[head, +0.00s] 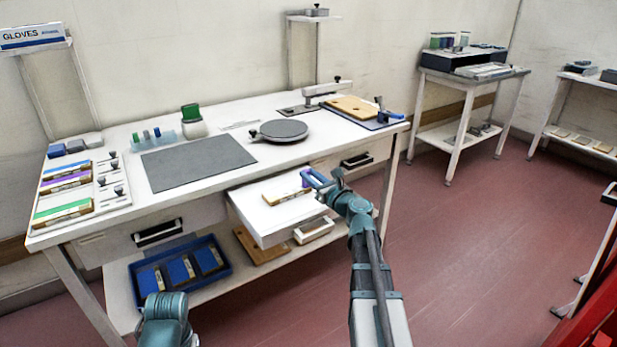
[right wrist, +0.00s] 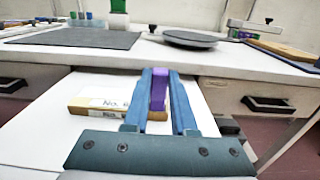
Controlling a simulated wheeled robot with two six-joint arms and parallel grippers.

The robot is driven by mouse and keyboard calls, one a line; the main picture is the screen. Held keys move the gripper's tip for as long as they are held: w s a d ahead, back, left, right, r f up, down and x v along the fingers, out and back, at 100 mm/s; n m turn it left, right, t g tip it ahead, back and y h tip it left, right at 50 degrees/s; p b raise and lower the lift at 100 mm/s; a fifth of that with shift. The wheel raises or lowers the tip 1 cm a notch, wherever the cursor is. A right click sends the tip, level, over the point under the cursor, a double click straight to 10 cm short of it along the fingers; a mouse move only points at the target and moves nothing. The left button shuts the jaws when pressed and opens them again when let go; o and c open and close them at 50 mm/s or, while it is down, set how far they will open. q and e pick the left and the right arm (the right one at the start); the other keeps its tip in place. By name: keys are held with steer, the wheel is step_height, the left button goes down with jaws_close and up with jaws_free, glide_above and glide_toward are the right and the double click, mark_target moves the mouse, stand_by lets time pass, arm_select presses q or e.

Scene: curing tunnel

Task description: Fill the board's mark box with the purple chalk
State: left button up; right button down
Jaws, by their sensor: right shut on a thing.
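My right gripper (head: 312,180) is shut on the purple chalk (right wrist: 158,92), which stands up between the two blue fingers in the right wrist view. In the head view a bit of the purple chalk (head: 304,174) shows at the fingertips. The board (head: 285,195), a thin wood-coloured piece with a white label, lies in the open white drawer. In the right wrist view the board (right wrist: 98,104) shows just beyond and left of the fingers, partly hidden by them. Its mark box cannot be made out clearly, nor whether the chalk touches the board. My left gripper is not in view.
The open drawer (head: 258,226) juts out below the worktable (head: 230,112). On the table are a grey mat (head: 197,159), a round dark plate (head: 283,130) and a tray of coloured boards (head: 70,191). A blue crate (head: 226,270) stands on the lower shelf.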

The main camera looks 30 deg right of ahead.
steer(key=shift+d, duration=0.25)
steer(key=shift+a, duration=0.75)
steer(key=shift+d, duration=0.75)
steer(key=shift+a, duration=0.75)
step_height(320, 180, up, 6)
steer(key=p, duration=0.6)
